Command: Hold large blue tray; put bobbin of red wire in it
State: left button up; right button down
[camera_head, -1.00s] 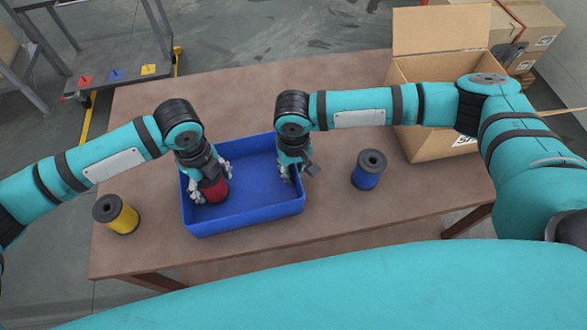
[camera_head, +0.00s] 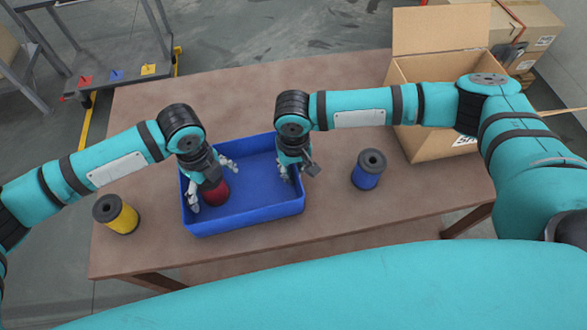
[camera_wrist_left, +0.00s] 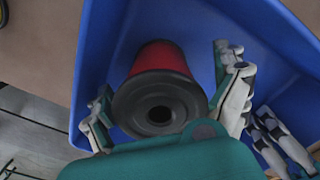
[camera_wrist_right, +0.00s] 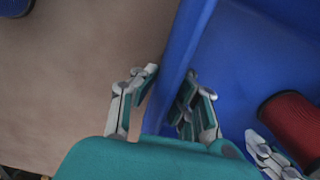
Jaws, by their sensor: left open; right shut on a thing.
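The large blue tray (camera_head: 245,220) sits on the brown table. The bobbin of red wire (camera_head: 216,191) stands inside the tray in its left part, with black end flanges; it also shows in the left wrist view (camera_wrist_left: 160,62) and at the edge of the right wrist view (camera_wrist_right: 291,127). My left gripper (camera_head: 209,181) is open, its fingers on either side of the bobbin and apart from it in the left wrist view (camera_wrist_left: 168,100). My right gripper (camera_head: 291,172) is shut on the tray's right wall, one finger inside and one outside, as the right wrist view (camera_wrist_right: 165,100) shows.
A yellow bobbin (camera_head: 116,214) stands left of the tray and a blue bobbin (camera_head: 369,169) right of it. An open cardboard box (camera_head: 430,135) stands at the table's right. The table (camera_head: 240,100) behind the tray is clear.

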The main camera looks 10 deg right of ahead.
pick_arm(q)
notch_tip(320, 180, up, 12)
pick_arm(e)
jog(key=c, duration=1.4)
grip_release()
notch_tip(320, 180, up, 11)
jog(key=shift+r, duration=0.5)
